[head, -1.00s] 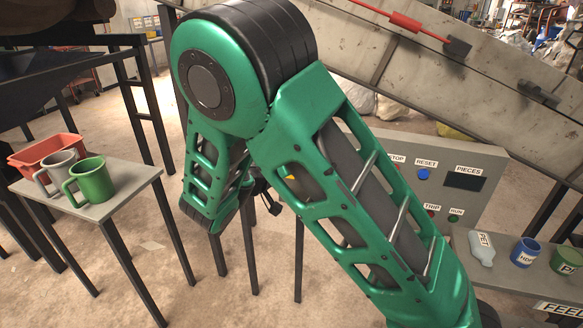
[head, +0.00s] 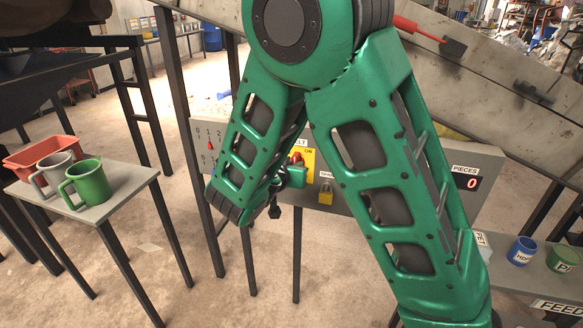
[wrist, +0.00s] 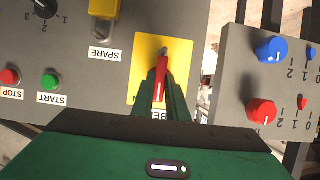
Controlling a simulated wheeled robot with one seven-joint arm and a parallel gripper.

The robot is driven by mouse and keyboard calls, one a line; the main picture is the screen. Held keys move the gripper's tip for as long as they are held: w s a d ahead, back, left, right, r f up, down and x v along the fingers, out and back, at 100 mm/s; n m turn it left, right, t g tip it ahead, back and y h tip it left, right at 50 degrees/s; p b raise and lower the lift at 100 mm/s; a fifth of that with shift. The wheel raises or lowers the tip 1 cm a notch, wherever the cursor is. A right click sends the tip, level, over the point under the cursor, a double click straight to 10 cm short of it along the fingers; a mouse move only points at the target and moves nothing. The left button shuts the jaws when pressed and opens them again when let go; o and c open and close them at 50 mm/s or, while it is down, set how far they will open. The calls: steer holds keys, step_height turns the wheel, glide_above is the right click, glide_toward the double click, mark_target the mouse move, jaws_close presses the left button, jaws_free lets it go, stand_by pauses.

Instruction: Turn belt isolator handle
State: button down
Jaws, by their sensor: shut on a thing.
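The belt isolator handle is a red lever (wrist: 162,72) on a yellow plate (wrist: 178,48) on a grey panel. In the wrist view, where the labels appear upside down, the lever stands nearly upright in the picture. My gripper (wrist: 161,88) is shut on it, with a green finger on each side. In the head view the yellow plate (head: 308,166) shows an ON label near its top. My arm covers part of the panel there, and the fingertips are hard to make out.
A yellow padlock (head: 326,194) hangs right of the plate. The wrist view shows start (wrist: 49,82) and stop (wrist: 10,76) buttons and a neighbouring panel with blue (wrist: 271,49) and red (wrist: 261,111) knobs. Mugs (head: 87,184) and a red bin (head: 40,151) stand on a side table.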

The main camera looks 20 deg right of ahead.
steer(key=shift+a+f, duration=0.1)
steer(key=shift+f, duration=0.1)
steer(key=c, duration=1.7)
jaws_free()
steer(key=shift+c, duration=0.2)
steer(key=shift+r, duration=0.1)
steer(key=v, duration=1)
steer(key=shift+s, duration=0.25)
steer(key=shift+r, duration=0.15)
